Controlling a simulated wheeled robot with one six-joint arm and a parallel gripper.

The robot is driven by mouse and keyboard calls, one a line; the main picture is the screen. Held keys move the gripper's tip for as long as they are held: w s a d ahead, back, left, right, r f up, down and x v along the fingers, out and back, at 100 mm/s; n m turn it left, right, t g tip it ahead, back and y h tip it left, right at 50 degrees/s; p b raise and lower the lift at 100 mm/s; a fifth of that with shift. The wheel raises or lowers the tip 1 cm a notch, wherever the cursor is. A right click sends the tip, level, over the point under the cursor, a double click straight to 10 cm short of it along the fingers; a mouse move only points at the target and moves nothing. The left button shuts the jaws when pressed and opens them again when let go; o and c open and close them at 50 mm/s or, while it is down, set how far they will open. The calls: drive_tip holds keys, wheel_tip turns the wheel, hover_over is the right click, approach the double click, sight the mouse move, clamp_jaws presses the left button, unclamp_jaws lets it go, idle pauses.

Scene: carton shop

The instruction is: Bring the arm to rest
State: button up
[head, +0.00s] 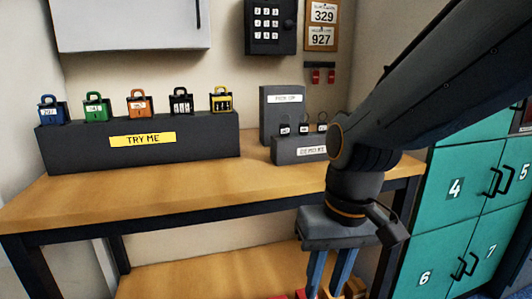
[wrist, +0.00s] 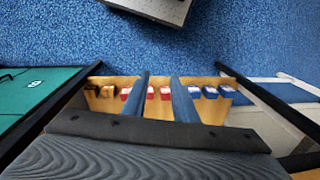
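My arm reaches in from the upper right of the head view and bends downward in front of the workbench. My gripper (head: 328,290) hangs at the end, pointing down, with its two blue fingers apart and nothing seen between them. In the wrist view the fingers (wrist: 160,82) also stand apart over the bench's lower shelf, with a red and white item showing beyond the gap. The fingertips are near the front of the workbench (head: 70,200), below its top.
Several coloured padlocks (head: 138,104) stand on a dark "TRY ME" block (head: 200,150). Small dark locks sit on another block (head: 300,155). Teal lockers (head: 430,240) stand close at right. The lower shelf (head: 200,285) holds several items. Blue floor (wrist: 230,35) lies beyond.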

drive_tip(key=a+f+n+b, duration=0.2)
drive_tip(key=a+f+b, duration=0.25)
drive_tip(key=f, duration=0.35)
drive_tip(key=a+f+n+b, duration=0.2)
drive_tip(key=a+f+b, duration=0.2)
drive_tip(key=f+b, duration=0.25)
drive_tip(key=d+r+m+p, duration=0.3)
drive_tip(key=d+r+p, duration=0.6)
drive_tip(key=p, duration=0.4)
drive_tip(key=s+d+r+m+h+p, duration=0.1)
drive_tip(key=d+r+m+p, duration=0.2)
drive_tip(key=d+r+p, duration=0.5)
wheel_tip(320, 180, up, 5)
drive_tip(key=p, duration=0.5)
drive_tip(key=shift+s+d+f+p, duration=0.2)
drive_tip(key=shift+s+d+p, duration=0.1)
drive_tip(key=shift+d, duration=0.1)
